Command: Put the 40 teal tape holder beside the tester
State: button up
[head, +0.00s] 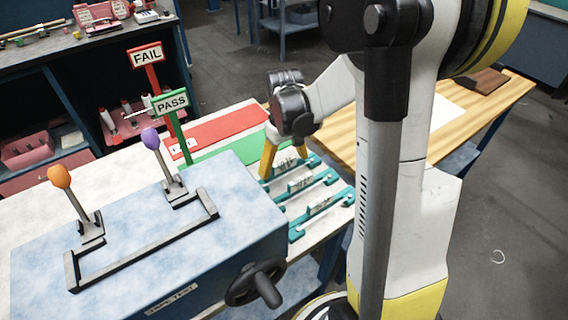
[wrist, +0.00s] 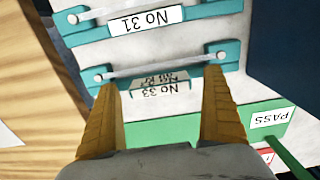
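Several teal tape holders with white number labels lie in a row on the white table, right of the tester. In the wrist view one holder reads No 31 (wrist: 130,22) and the nearer one reads No 33 (wrist: 160,84), both upside down. In the head view the holder nearest the front (head: 320,208) has a label too small to read, so I cannot tell which is 40. My gripper (head: 284,160) is open above the far end of the row. In the wrist view its yellow fingers (wrist: 163,82) straddle the No 33 label, apparently empty. The tester (head: 150,235) is a blue box with levers and a crank.
A red mat (head: 220,127) and a green mat (head: 235,148) lie behind the tester, with FAIL (head: 146,57) and PASS (head: 170,101) signs on posts. A wooden table (head: 450,130) stands to the right. Dark shelves (head: 60,95) stand at the back left.

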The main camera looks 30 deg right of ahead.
aim_at(284, 161)
notch_tip(284, 161, up, 12)
dwell(0.6)
